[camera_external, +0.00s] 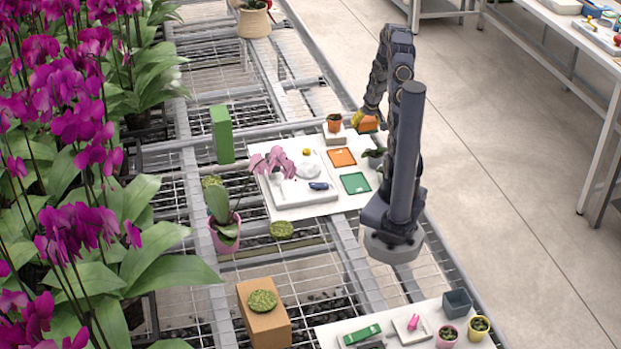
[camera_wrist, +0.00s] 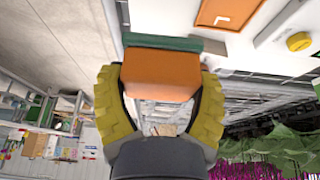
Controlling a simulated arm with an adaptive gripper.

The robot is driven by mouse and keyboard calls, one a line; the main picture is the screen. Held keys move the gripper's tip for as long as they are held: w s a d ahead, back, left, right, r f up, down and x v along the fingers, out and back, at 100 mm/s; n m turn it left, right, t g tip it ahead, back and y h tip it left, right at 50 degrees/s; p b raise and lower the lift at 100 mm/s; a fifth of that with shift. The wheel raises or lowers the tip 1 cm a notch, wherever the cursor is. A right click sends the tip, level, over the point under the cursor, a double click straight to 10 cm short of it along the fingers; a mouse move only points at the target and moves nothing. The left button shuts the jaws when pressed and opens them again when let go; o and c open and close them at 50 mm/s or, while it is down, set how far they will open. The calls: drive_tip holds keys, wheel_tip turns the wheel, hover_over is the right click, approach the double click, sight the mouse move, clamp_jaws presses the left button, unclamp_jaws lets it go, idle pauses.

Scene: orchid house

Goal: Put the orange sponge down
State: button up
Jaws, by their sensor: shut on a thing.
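The orange sponge (camera_wrist: 160,78) has a green layer along one face and sits between my yellow fingers in the wrist view. My gripper (camera_wrist: 160,95) is shut on it, one finger on each side. In the external view the orange sponge (camera_external: 368,124) shows beside the yellow finger of my gripper (camera_external: 358,119), near the far right end of the white board (camera_external: 283,205). It looks held above the bench; the gap below is hard to judge. My arm hides part of that area.
An orange square (camera_external: 342,158) and a green square (camera_external: 355,183) lie on the board. An orange pot (camera_external: 334,121) stands close left of the gripper. A white tray (camera_external: 310,197) holds a blue item (camera_external: 318,186). A green block (camera_external: 222,134) stands at left. The bench is open mesh.

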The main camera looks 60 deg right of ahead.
sight(365, 149)
drive_tip(key=shift+s+d+f, duration=0.1)
drive_tip(key=shift+s+f, duration=0.15)
drive_tip(key=shift+f, duration=0.15)
wheel_tip(365, 149, down, 7)
drive_tip(key=shift+f, duration=0.15)
drive_tip(key=shift+f, duration=0.1)
drive_tip(key=o, duration=1.2)
drive_tip(key=shift+c, duration=0.2)
drive_tip(key=v, duration=1.1)
drive_tip(key=shift+r, duration=0.6)
